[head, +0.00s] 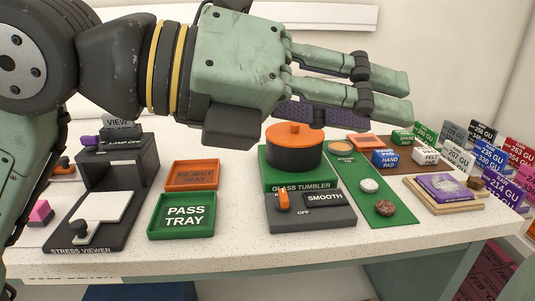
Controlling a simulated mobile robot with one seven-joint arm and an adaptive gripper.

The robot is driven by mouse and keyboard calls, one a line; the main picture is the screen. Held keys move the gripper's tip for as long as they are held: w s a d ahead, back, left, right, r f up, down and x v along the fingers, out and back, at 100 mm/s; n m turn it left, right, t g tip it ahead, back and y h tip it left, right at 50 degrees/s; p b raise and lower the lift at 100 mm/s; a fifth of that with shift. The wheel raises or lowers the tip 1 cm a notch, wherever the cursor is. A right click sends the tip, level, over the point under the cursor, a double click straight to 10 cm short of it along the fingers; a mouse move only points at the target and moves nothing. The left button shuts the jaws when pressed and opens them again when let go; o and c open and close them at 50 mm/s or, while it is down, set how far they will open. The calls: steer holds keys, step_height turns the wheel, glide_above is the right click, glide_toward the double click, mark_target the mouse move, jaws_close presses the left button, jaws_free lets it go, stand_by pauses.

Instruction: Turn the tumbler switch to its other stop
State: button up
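The glass tumbler is a dark round pot with an orange lid (294,134) on a green base (270,178) in the middle of the bench. In front of it is a grey switch box (335,216) with an orange lever (283,201). The lever stands at the box's left side, beside an OFF label; a SMOOTH plate (325,198) is to its right. My gripper (405,94) is above and behind the tumbler, fingers pointing right, stretched out with a gap between them. It looks open and empty, clear of the switch. Its underside is partly hidden.
The stress viewer (108,236) stands at the left, with a purple lamp switch (90,141). A green pass tray (182,226) and an orange reject tray (192,175) lie left of the tumbler. A green mat (390,208) with pieces and several colour cards fill the right.

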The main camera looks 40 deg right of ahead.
steer(key=w+d+f+n+t+y+p, duration=0.1)
steer(key=w+d+f+n+t+y, duration=0.2)
steer(key=w+d+f+t+y, duration=0.25)
steer(key=n+t+y+p, duration=0.1)
steer(key=n+t+y, duration=0.4)
steer(key=y, duration=0.1)
glide_toward(284, 194)
steer(key=p+x, duration=0.1)
steer(key=x, duration=0.7)
steer(key=shift+w+f+p, duration=0.1)
steer(key=shift+f+p, duration=0.25)
steer(key=shift+p, duration=0.05)
steer(key=shift+c, duration=0.3)
jaws_close()
